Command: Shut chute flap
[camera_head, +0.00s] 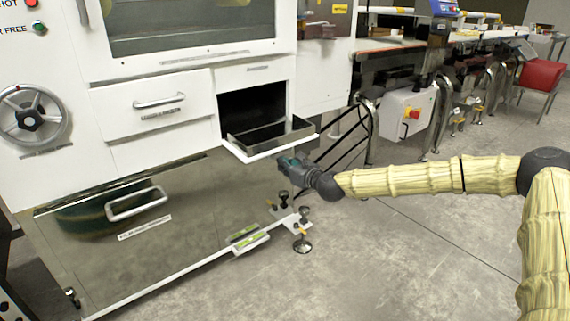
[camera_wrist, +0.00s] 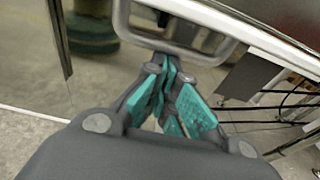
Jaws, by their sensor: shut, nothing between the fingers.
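The chute flap (camera_head: 262,150) is tipped outward below a dark square opening in the white machine front, so it stands open. Metal side walls (camera_head: 298,130) rise from it. My gripper (camera_head: 284,161) is just below the flap's outer right part, in front of the steel lower panel. In the wrist view my teal fingers (camera_wrist: 172,68) are shut together and empty. Their tips are close to the lower bar of a grey loop handle (camera_wrist: 200,57); I cannot tell whether they touch it. A white edge (camera_wrist: 262,42) runs beyond the handle.
A drawer with a handle (camera_head: 158,101) is left of the opening. A lower steel panel has a loop handle (camera_head: 136,203). Machine feet (camera_head: 302,243) stand on the floor below my gripper. A conveyor with a grey box (camera_head: 408,115) is at right. Floor in front is clear.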

